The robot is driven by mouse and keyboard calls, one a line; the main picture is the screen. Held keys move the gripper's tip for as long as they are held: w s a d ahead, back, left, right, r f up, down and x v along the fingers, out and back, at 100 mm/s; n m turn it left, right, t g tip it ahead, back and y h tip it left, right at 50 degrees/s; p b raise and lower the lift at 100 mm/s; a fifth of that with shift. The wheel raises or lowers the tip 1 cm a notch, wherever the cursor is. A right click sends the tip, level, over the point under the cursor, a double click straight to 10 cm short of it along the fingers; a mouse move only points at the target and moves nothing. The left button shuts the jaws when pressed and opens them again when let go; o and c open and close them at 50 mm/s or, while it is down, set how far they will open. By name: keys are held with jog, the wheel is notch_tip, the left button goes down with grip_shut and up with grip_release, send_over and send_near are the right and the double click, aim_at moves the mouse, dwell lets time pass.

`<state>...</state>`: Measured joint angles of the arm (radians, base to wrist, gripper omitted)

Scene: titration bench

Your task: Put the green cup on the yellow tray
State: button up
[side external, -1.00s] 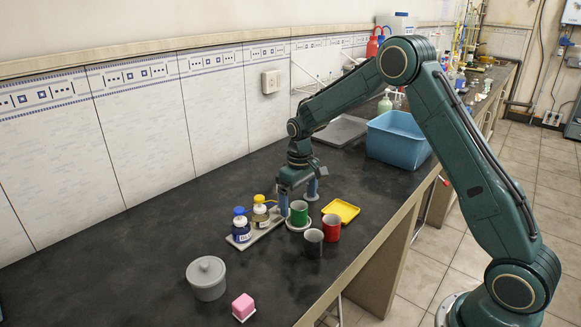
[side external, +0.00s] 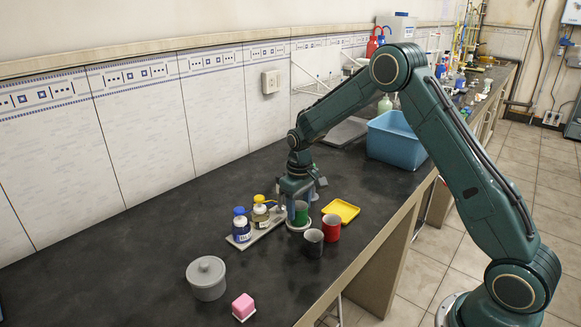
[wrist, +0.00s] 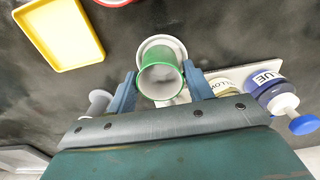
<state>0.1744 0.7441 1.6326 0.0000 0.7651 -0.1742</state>
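The green cup (side external: 301,213) stands upright on a round pale coaster (side external: 298,228). In the wrist view the cup (wrist: 165,52) shows its open white inside. My gripper (side external: 301,203) is low over the cup, with one blue finger on each side of it. In the wrist view the fingers (wrist: 159,80) look spread, with narrow gaps to the cup's wall; no firm contact shows. The yellow tray (side external: 341,210) lies flat to the right of the cup and looks empty. It is also at the upper left of the wrist view (wrist: 62,35).
A red cup (side external: 331,228) and a dark grey cup (side external: 313,244) stand close in front. Blue-capped (side external: 241,226) and yellow-capped (side external: 260,214) bottles stand on a grey rack at left. A grey lidded pot (side external: 207,279) and pink block (side external: 243,306) are nearer. A blue bin (side external: 397,142) stands behind.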

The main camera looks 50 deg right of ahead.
jog(key=c, duration=0.4)
jog(key=shift+o, duration=0.2)
jog(key=shift+r, duration=0.1)
jog(key=shift+r, duration=2.4)
jog(key=shift+d, duration=0.1)
jog(key=s+d+m, duration=0.1)
jog(key=s+d, duration=0.2)
jog(key=d, duration=0.2)
jog(key=s+d+r+m, duration=0.1)
jog(key=s+d+m, duration=0.1)
jog(key=d, duration=0.4)
jog(key=shift+s+d, duration=0.3)
jog(key=shift+s, duration=0.5)
